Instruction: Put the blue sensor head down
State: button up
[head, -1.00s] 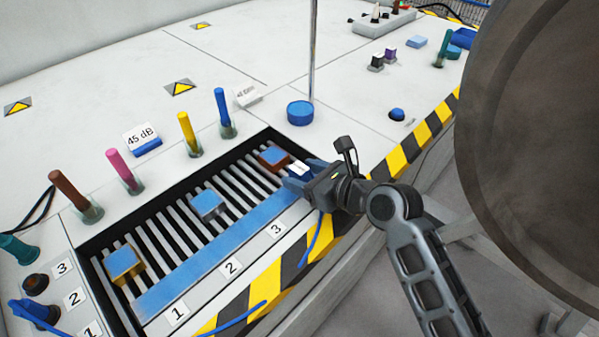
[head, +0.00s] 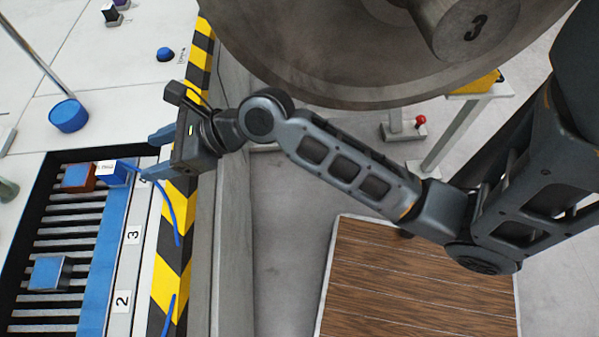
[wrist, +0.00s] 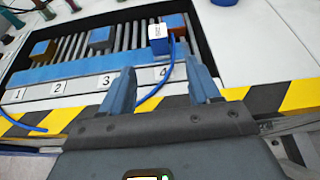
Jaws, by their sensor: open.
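The blue sensor head (head: 114,173) is a small blue block with a white label and a blue cable. It sits on the blue strip at the grating's edge, close to a blue-topped orange-brown block (head: 78,178). In the wrist view the sensor head (wrist: 159,40) appears behind the number 4 label, beyond my fingertips. My gripper (head: 150,155) is open and empty, a little back from the sensor head on the striped-edge side. In the wrist view the two blue fingers (wrist: 160,78) are spread apart, with the cable passing between them.
A blue round base with a pole (head: 69,115) and a blue button (head: 165,54) are on the white bench. A large metal wheel (head: 330,60) hangs close above my arm.

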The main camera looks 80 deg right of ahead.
jog(key=s+f+n+h, duration=0.3)
jog(key=s+n+h, duration=0.1)
jog(key=s+n, duration=1.05)
jog(key=s+a+r+n+t, duration=0.1)
jog(key=s+r+n, duration=0.3)
jog(key=s+n, duration=0.3)
jog(key=s+a+r+n+t, duration=0.1)
jog(key=s+r+n, duration=0.3)
jog(key=s+n, duration=0.4)
jog(key=shift+a+n, duration=0.75)
jog(key=shift+n, duration=0.6)
jog(key=shift+s+r, duration=0.1)
jog(key=shift+r, duration=0.1)
jog(key=shift+a+f, duration=0.1)
